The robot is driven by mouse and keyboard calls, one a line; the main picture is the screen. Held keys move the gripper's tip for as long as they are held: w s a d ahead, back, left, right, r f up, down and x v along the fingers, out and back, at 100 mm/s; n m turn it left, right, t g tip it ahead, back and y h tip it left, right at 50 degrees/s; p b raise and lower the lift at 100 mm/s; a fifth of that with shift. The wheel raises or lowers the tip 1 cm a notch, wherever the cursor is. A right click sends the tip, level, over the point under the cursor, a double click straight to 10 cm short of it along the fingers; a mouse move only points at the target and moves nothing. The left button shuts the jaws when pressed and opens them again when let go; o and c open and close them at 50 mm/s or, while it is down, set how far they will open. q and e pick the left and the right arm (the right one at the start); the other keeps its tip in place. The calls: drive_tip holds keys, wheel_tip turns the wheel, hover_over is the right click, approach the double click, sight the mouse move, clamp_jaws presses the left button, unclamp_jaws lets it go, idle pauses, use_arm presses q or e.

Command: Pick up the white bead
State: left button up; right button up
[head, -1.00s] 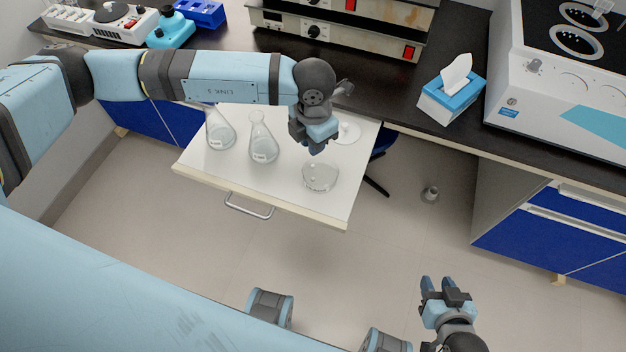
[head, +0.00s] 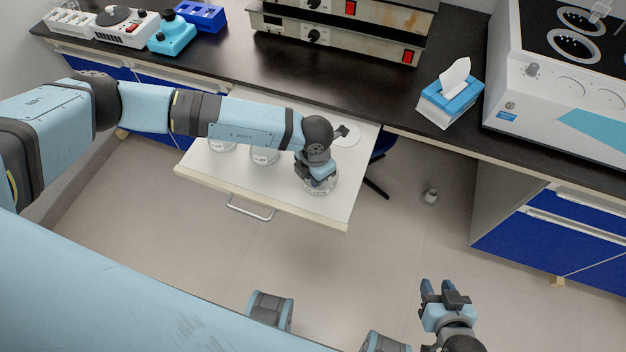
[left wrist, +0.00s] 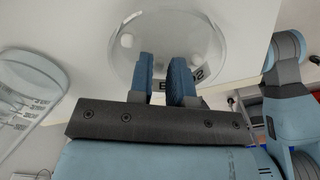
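A clear round glass dish (head: 325,189) stands on the pulled-out white drawer board (head: 215,180). In the left wrist view the dish (left wrist: 218,40) fills the top middle, with dark printed lettering on it. My left gripper (head: 318,186) points down over the dish. In the wrist view its blue fingers (left wrist: 162,70) are apart with nothing visible between them. My right gripper (head: 436,284) is open and empty, low at the right.
Flasks (head: 264,156) stand on the board left of the dish, partly hidden by my left arm. A dark benchtop (head: 390,100) lies behind, with a tissue box (head: 452,98). The board's front edge has a metal handle (head: 250,208). Floor in front is clear.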

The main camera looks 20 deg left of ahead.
use_arm(q)
drive_tip(key=shift+s+f, duration=0.3)
